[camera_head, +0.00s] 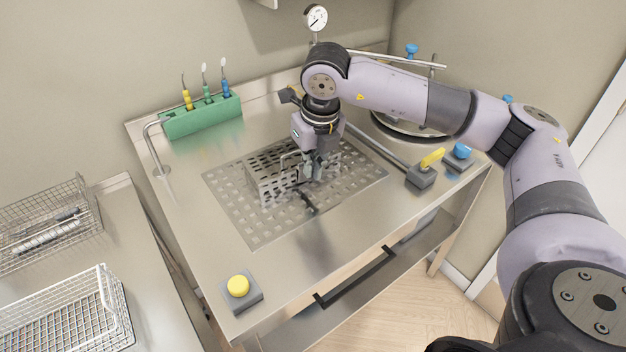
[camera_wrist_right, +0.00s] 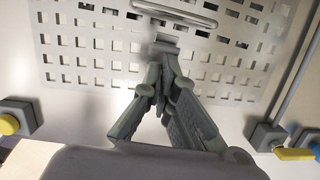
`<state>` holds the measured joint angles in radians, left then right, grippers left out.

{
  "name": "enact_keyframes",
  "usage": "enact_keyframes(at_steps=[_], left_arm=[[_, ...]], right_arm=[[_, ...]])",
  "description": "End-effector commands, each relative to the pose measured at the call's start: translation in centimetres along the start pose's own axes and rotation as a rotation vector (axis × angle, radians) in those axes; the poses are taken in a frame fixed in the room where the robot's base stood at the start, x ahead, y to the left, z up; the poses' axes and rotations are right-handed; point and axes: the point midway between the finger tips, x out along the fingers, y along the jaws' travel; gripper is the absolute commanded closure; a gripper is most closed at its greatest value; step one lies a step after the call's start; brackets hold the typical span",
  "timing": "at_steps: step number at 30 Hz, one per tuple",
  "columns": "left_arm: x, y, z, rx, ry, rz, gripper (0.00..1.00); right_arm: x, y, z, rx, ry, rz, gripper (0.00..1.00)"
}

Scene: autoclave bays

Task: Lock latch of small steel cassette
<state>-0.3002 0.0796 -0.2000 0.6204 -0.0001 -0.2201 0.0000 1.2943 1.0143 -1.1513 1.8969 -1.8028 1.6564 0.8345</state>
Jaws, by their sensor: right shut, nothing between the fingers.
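The small steel cassette (camera_head: 262,186) is a perforated box on a perforated steel plate (camera_head: 260,228) set in the worktop. A wire handle shows on it. My right gripper (camera_head: 312,178) points down at the cassette's front right side and partly hides it. In the right wrist view the fingers of my right gripper (camera_wrist_right: 160,88) are shut with nothing between them. Their tips are close to a small blurred metal tab below the handle (camera_wrist_right: 178,12). I cannot tell whether they touch it, or whether the latch is locked. My left gripper is not in view.
A green rack (camera_head: 202,117) with several tools stands at the back left. A yellow button (camera_head: 238,286) is at the front. A yellow lever (camera_head: 432,158) and a blue knob (camera_head: 462,151) are at the right. Wire baskets (camera_head: 65,318) stand on the left counter.

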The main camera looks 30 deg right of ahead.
Motion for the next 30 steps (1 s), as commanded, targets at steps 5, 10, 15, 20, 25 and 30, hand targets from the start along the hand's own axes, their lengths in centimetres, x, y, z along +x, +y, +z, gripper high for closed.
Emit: enact_keyframes(at_steps=[5,10,15,20,25,30], left_arm=[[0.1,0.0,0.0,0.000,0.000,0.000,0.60],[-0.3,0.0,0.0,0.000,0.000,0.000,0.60],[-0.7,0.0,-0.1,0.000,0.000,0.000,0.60],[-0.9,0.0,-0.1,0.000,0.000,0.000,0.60],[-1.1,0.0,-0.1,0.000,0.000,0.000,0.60],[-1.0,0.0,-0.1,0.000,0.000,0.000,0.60]], right_arm=[[0.1,0.0,0.3,0.001,-0.001,0.000,1.00],[-0.8,0.0,-0.1,-0.001,-0.002,0.000,1.00],[-1.9,0.0,-0.9,0.000,-0.001,-0.001,1.00],[-2.9,0.0,-1.6,-0.001,-0.001,0.000,1.00],[-3.4,0.0,-2.1,0.000,0.000,-0.001,1.00],[-3.5,0.0,-2.1,0.000,0.000,0.000,1.00]])
